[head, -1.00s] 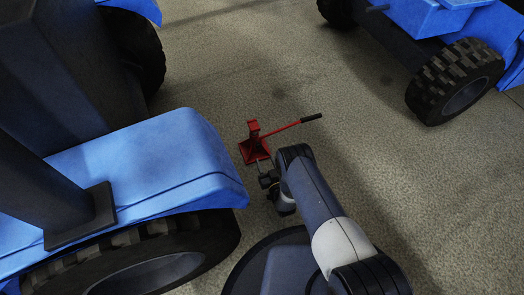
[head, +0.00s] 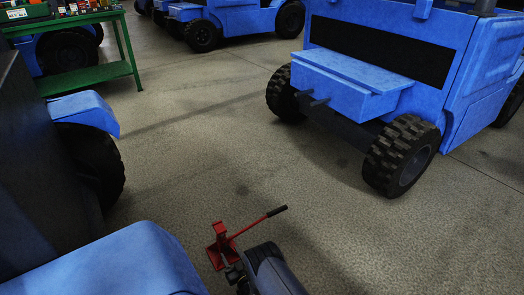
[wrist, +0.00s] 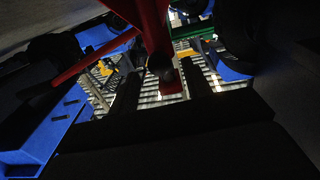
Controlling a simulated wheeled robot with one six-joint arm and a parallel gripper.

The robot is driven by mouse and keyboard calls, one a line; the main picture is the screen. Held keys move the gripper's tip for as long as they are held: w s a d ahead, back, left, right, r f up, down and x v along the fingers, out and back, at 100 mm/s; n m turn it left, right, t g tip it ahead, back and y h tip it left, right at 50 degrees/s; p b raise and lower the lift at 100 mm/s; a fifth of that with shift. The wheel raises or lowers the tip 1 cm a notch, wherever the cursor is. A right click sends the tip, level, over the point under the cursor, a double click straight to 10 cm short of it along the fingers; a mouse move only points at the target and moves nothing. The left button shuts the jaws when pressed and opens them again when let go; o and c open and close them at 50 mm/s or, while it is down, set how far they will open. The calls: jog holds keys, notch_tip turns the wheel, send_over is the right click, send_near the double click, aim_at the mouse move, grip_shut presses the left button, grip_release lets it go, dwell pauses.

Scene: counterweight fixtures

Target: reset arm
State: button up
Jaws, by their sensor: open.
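My gripper (head: 236,276) is low by the floor, right beside a red jack (head: 220,247) with a long black-tipped handle (head: 262,221). My arm comes in from the bottom edge of the head view. In the wrist view my gripper (wrist: 160,84) shows as two dark fingers standing apart, open. Red parts of the jack (wrist: 152,25) are close in front of and between the fingers. The wrist view is dark, and I cannot tell whether they touch the jack.
A blue vehicle (head: 120,262) is close on the left. Another blue vehicle (head: 345,85) with chunky tyres stands at the right. A green workbench (head: 95,77) with items is far left. Concrete floor (head: 215,140) is clear between them.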

aim_at(228, 250)
jog(key=b+x, duration=0.1)
jog(key=x, duration=0.2)
jog(key=shift+w+a+f, duration=0.2)
jog(key=shift+w, duration=0.1)
jog(key=shift+r+v, duration=0.2)
jog(key=shift+v, duration=1.2)
